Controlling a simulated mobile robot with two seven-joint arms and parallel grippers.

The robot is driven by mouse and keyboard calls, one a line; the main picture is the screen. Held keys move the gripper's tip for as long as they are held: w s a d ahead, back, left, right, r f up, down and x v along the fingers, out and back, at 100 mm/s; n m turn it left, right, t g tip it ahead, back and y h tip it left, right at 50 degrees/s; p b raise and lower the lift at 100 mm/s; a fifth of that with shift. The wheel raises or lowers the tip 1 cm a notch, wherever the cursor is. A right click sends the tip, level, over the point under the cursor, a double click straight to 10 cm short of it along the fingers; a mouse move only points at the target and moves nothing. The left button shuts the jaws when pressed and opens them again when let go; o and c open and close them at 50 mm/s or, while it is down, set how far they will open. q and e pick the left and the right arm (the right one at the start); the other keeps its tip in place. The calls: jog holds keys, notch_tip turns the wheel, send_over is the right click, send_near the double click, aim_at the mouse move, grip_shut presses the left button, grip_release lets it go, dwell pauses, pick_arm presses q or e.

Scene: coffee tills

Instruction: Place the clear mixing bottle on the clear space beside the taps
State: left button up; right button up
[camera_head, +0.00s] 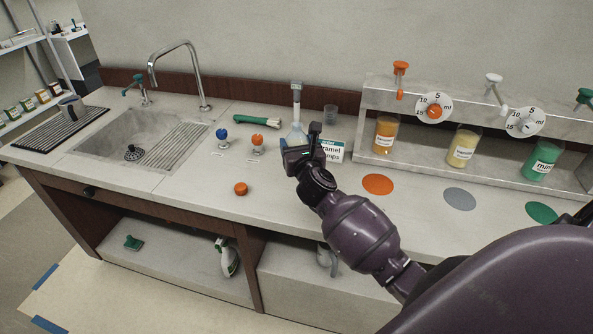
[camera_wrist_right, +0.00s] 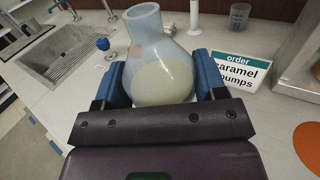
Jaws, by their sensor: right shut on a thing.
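The clear mixing bottle (camera_head: 297,108) is a bluish see-through flask with a tall neck, upright behind my right gripper (camera_head: 303,150) in the head view. In the right wrist view the bottle (camera_wrist_right: 163,60) holds a pale yellowish content low in its body. The blue fingers of my right gripper (camera_wrist_right: 162,82) are shut on its sides. I cannot tell whether its base touches the counter. Two small taps, one blue (camera_head: 222,135) and one orange (camera_head: 257,142), stand to its left on the counter. My left gripper is not in view.
An order sign (camera_head: 332,152) and a small clear cup (camera_head: 330,114) stand close right of the bottle. A green-ended object (camera_head: 257,121) lies behind the taps. An orange knob (camera_head: 240,188) sits near the front edge. The sink (camera_head: 110,125) is left; syrup dispensers (camera_head: 384,137) are right.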

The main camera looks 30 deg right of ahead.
notch_tip(320, 180, down, 3)
jog(key=shift+f+b, duration=0.1)
jog(key=shift+b, duration=0.3)
notch_tip(320, 180, down, 4)
jog(key=shift+f+b, duration=0.15)
jog(key=shift+b, duration=0.75)
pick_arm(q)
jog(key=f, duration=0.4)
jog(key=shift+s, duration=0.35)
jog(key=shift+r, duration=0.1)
pick_arm(e)
jog(key=shift+f, duration=0.1)
jog(key=o, duration=1.1)
jog(key=shift+c, duration=0.2)
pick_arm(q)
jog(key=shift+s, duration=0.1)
